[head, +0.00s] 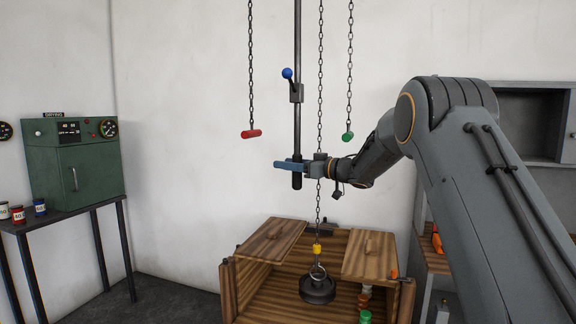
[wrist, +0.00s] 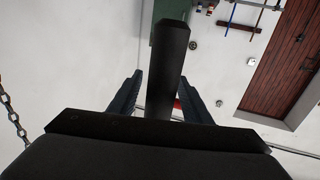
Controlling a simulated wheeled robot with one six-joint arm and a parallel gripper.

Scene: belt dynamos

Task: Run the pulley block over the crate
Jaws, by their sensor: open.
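The open wooden crate (head: 240,290) stands on the floor, with two lid boards (head: 270,240) over parts of its top. A chain (head: 320,100) hangs down to a yellow fitting (head: 317,250) and a black round weight (head: 318,291) within the crate's opening. I cannot make out a pulley block; the chain's top is out of view. A dark vertical pole (head: 298,130) carries a lever with a blue ball (head: 287,73). My gripper (head: 284,164) is open at the pole's lower end. In the wrist view, the pole (wrist: 167,70) stands between my two fingers (wrist: 168,92).
A red handle (head: 251,133) and a green handle (head: 348,137) hang on chains either side of the pole. A green cabinet (head: 75,165) and several tins stand on a table at left. A shelf unit (head: 535,120) is at right, partly behind my arm.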

